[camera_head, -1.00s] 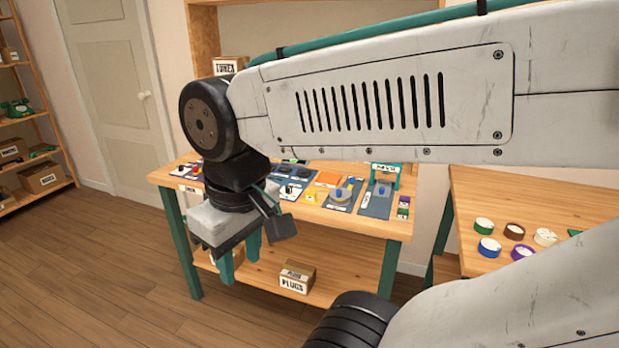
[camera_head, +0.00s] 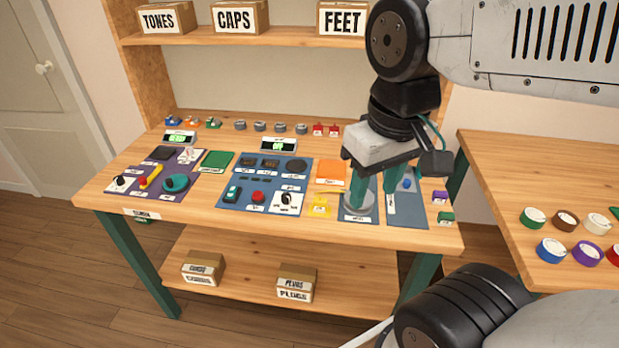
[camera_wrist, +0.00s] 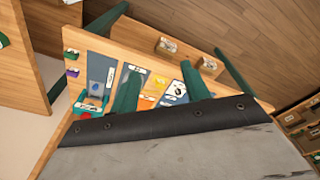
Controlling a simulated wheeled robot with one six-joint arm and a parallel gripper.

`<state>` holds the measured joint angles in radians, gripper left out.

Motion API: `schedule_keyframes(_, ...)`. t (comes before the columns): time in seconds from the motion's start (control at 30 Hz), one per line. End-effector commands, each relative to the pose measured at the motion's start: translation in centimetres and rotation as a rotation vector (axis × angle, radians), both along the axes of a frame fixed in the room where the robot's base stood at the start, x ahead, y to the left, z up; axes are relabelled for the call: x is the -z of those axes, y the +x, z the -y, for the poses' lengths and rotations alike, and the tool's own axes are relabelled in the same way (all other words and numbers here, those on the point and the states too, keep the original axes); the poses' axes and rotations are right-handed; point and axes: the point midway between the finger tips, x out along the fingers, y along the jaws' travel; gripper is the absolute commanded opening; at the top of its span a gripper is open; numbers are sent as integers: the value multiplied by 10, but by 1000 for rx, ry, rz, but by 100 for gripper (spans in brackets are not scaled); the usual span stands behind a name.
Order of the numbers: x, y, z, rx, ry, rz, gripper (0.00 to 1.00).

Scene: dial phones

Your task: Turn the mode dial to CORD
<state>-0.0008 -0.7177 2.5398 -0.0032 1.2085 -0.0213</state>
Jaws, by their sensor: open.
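A black dial on a white plate (camera_head: 287,201) sits at the right of the middle blue panel (camera_head: 232,204). A similar black dial on a white plate (camera_head: 120,183) sits on the purple panel (camera_head: 150,190) at the left. Their lettering is too small to read, so I cannot tell which is the mode dial. My gripper (camera_head: 374,190) is open and empty, fingers pointing down, over the right part of the bench, to the right of both dials. In the wrist view a white dial plate (camera_wrist: 174,92) shows between the two green fingers.
A round grey fixture (camera_head: 358,203) and a panel with a blue knob (camera_head: 407,184) lie under and beside my gripper. An orange pad (camera_head: 331,173) and a yellow block (camera_head: 319,207) lie close by. Small displays (camera_head: 278,145) stand behind the panels. Tape rolls (camera_head: 551,250) lie on the right table.

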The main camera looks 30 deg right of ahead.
Motion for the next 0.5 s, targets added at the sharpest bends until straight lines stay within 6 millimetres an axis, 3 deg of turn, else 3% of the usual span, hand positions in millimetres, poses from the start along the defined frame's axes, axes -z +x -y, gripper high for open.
schedule_keyframes(0.27, 16, 98, -4, -171, -12, -49, 47)
schedule_keyframes(0.5, 69, 198, -13, -345, -21, -81, 47)
